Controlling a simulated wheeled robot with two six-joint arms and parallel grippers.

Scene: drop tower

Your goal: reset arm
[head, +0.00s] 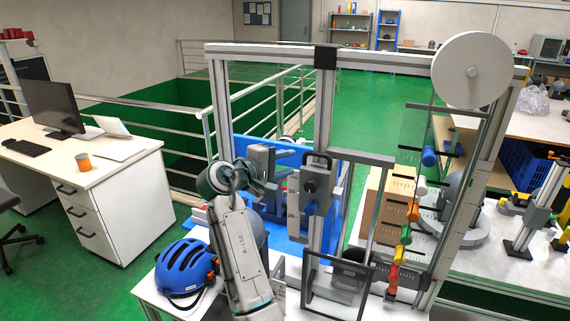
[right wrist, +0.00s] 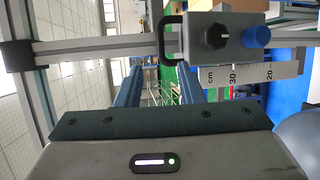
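My right gripper (head: 266,165) is raised at the left side of the drop tower in the head view, partly hidden by my arm. In the right wrist view its two blue fingers (right wrist: 160,90) stand apart with nothing between them. The drop tower's grey carriage (head: 318,183), with a black handle, a dark knob and a blue knob, is to the right of the gripper. The carriage also shows beyond the fingers in the right wrist view (right wrist: 221,48), beside a white cm scale (right wrist: 250,75). My left gripper is not in view.
The tower's frame (head: 380,62) carries a white disc (head: 472,70) and clear panel. A blue helmet (head: 186,268) lies on the white table, left of my arm. A desk with a monitor (head: 53,107) stands at left. Metal railings (head: 250,110) run behind.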

